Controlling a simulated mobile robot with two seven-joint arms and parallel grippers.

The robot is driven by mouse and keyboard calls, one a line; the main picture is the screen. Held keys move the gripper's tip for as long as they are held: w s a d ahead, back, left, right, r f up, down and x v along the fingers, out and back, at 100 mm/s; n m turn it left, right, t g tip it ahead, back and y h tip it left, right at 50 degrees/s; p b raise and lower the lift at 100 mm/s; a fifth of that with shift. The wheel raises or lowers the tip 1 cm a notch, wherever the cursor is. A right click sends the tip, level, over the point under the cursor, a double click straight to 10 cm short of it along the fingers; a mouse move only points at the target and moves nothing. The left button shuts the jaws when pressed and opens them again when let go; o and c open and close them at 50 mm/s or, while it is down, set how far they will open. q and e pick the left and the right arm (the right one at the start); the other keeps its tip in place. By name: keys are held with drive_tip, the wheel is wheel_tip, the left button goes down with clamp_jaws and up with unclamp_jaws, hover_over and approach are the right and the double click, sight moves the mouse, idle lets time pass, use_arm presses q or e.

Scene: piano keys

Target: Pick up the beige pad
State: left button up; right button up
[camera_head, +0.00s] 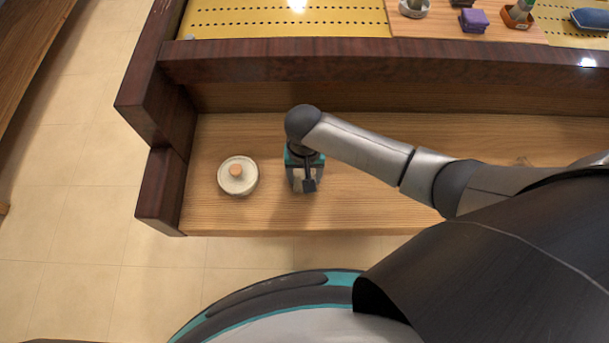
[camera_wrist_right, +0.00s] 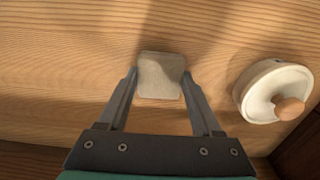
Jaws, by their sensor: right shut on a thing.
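The beige pad (camera_wrist_right: 160,75) is a small, pale, rounded square in the right wrist view. It sits between the two fingertips of my right gripper (camera_wrist_right: 161,80), which is shut on it. In the head view my right gripper (camera_head: 304,184) points down over the wooden keybed shelf, to the right of a white round lidded pot. The pad is mostly hidden by the gripper there, and I cannot tell whether it touches the wood. My left gripper is not in view.
The white pot (camera_head: 238,175) with a wooden knob stands close by on the wooden shelf (camera_head: 400,215); it also shows in the right wrist view (camera_wrist_right: 262,88). A dark raised frame (camera_head: 340,62) runs behind. Small items, including a purple block (camera_head: 473,20), lie beyond it.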

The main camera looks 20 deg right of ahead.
sight(304, 177)
wheel_tip(304, 177, up, 20)
drive_tip(key=p, duration=0.6)
drive_tip(key=shift+p, duration=0.35)
drive_tip(key=o, duration=0.7)
drive_tip(key=c, duration=0.5)
drive_tip(key=shift+d, duration=0.1)
drive_tip(key=shift+c, duration=0.2)
